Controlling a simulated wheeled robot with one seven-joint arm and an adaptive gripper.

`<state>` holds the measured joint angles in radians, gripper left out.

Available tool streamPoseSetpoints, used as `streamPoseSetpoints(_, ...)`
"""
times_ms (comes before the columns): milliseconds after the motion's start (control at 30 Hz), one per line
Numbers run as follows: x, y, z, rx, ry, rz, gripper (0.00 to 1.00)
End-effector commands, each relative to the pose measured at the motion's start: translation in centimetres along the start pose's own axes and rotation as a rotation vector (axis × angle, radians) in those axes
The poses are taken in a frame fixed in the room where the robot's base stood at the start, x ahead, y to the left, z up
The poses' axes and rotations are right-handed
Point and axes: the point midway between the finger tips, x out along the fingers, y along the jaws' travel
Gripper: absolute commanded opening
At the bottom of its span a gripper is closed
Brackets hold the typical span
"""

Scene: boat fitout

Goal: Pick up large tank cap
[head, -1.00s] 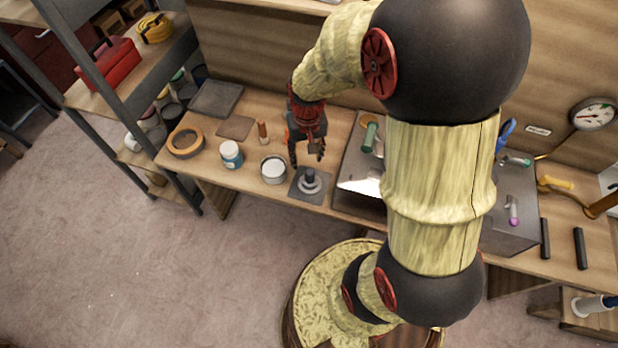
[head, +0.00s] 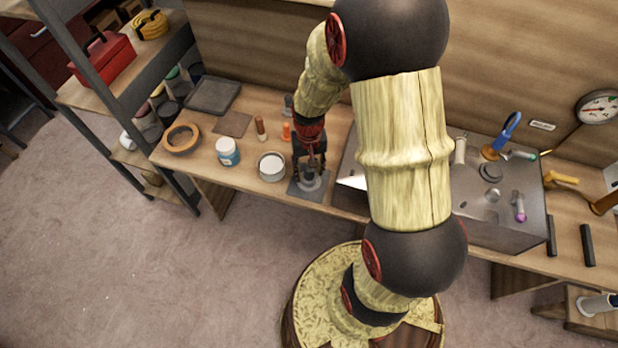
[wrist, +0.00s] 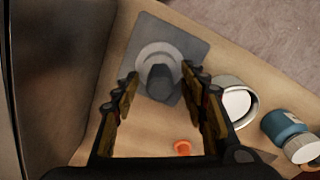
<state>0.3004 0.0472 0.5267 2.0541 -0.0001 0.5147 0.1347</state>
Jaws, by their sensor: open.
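The large tank cap is a round light-grey flange with a dark upright knob (wrist: 160,82). It sits on a dark square mat (wrist: 185,38) near the bench's front edge; in the head view the cap (head: 311,182) shows partly behind my gripper. My gripper (wrist: 160,83) is open and empty, with its two fingers on either side of the knob in the wrist view. In the head view my gripper (head: 311,170) is right over the cap. I cannot tell whether the fingers reach down to the knob's height or touch it.
A white-topped tin (head: 272,167) and a blue-and-white jar (head: 227,151) stand left of the mat. A small orange piece (wrist: 182,147) lies close by. A grey sink unit (head: 520,225) is to the right.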

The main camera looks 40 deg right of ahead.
Motion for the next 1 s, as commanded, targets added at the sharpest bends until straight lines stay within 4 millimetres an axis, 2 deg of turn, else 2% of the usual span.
streamPoseSetpoints(167, -0.15, -0.01, -0.05, 0.0, 0.001, 0.0, 0.42)
streamPoseSetpoints(900, -0.15, 0.0, -0.03, 0.0, 0.001, 0.0, 0.0)
streamPoseSetpoints(1000, -0.15, 0.0, -0.03, 0.0, 0.001, 0.0, 0.0)
